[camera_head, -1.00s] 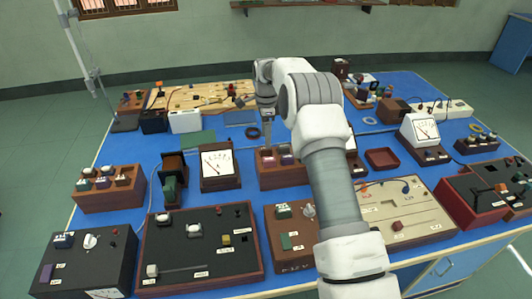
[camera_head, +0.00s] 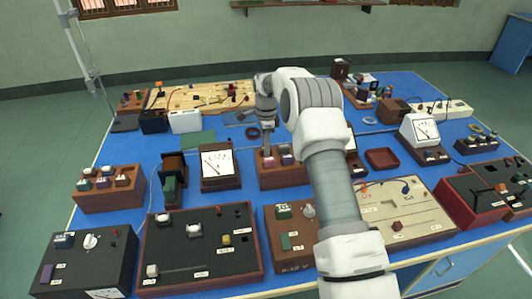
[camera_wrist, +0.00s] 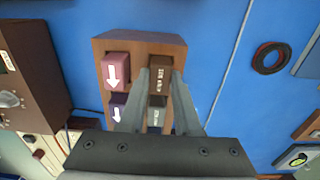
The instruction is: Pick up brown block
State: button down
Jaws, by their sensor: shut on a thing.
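The brown block (camera_wrist: 159,72), with white lettering, sits in the wooden box (camera_wrist: 108,42) in the wrist view. My gripper (camera_wrist: 160,75) has one finger on each side of it and is shut on it. Beside it in the box are a pink block (camera_wrist: 116,70) with a white arrow, a purple block (camera_wrist: 118,106) with a white arrow and a grey block (camera_wrist: 156,117) between my fingers. In the head view my gripper (camera_head: 267,152) points down at the wooden box (camera_head: 284,179); the brown block cannot be made out there.
A meter (camera_head: 219,168) stands left of the box on the blue table. A dark red tray (camera_head: 382,159) lies to the right, partly past my arm. Black and red rings (camera_wrist: 270,57) lie near the box. Control panels (camera_head: 199,244) fill the front.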

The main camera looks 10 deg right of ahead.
notch_tip(320, 180, up, 5)
jog(key=shift+f, duration=0.2)
jog(key=s+d+r+p, duration=0.1)
jog(key=d+r+p, duration=0.2)
jog(key=d+r, duration=0.6)
jog(key=shift+s+d+r, duration=0.15)
jog(key=shift+s+d, duration=0.1)
jog(key=shift+d, duration=1)
